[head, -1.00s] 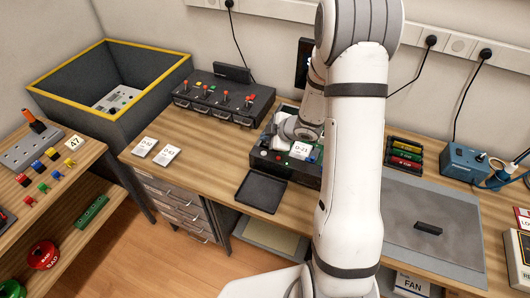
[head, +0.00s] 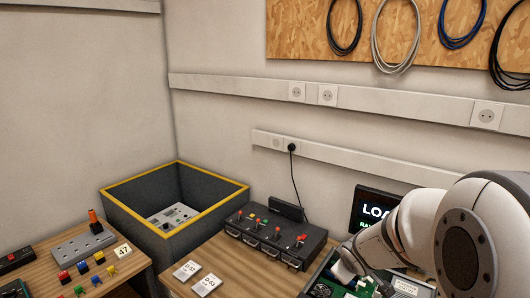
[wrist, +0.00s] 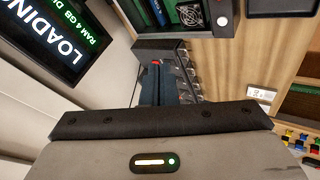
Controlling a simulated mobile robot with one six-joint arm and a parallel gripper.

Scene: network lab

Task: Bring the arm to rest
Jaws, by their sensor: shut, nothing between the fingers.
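My arm (head: 420,225) shows at the lower right of the head view, bent over the right part of the bench. Its wrist end is low, beside the open green-board unit (head: 325,288). I cannot make out my fingertips in the head view. In the wrist view my gripper (wrist: 168,88) points past its dark body bar toward the black switch box. Its fingers are together with nothing between them. I cannot tell how far they are from the box.
A lit monitor (head: 373,212) stands close behind my arm and shows "LOADING" in the wrist view (wrist: 55,40). The black switch box (head: 275,238) with red-topped levers stands left of the unit. Two label cards (head: 187,270) lie on the bench (head: 232,268). A yellow-rimmed bin (head: 126,208) stands at the left.

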